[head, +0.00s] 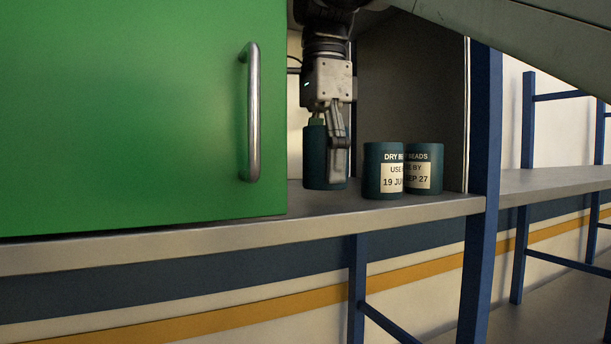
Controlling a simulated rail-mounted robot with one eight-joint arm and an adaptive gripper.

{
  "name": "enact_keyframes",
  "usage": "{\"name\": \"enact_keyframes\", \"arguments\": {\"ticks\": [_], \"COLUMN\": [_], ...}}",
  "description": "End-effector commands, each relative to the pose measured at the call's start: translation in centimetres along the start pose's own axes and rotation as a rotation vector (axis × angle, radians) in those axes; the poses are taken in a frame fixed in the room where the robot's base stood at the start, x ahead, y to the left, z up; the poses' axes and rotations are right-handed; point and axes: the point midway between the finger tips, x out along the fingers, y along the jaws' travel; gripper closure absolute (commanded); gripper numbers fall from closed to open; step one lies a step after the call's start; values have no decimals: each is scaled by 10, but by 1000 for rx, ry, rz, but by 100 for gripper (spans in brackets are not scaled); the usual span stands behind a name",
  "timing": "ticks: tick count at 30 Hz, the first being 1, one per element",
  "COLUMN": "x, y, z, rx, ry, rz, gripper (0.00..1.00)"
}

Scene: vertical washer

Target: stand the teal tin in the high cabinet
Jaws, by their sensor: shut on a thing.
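My gripper (330,140) points down inside the high cabinet (400,90) and is shut on a teal tin (315,165). The tin is upright, with its base at or very near the shelf board (340,203); I cannot tell if it touches. The fingers hide much of its right side. Two more teal tins stand upright close to its right, a front one (371,172) and one partly behind it (436,170). Their labels read "DRY BEADS" with use-by dates. A gap separates the held tin from the front tin.
A green door (130,110) with a metal bar handle (253,112) covers the left part, its edge close to my gripper. A blue post (481,150) stands at the right. Bare shelf board lies in front of the tins. Another shelf (555,185) extends right.

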Motion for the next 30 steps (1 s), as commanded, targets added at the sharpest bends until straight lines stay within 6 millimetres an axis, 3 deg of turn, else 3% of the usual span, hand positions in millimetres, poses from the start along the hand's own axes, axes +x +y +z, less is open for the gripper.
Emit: {"name": "enact_keyframes", "arguments": {"ticks": [6,17,18,21,23,30], "x": [18,21,22,21,21,21], "y": [0,0,0,0,0,0], "z": [0,0,0,0,0,0], "rx": [0,0,0,0,0,0], "ry": [0,0,0,0,0,0], "rz": [0,0,0,0,0,0], "gripper": [81,81,45,32,24,24]}}
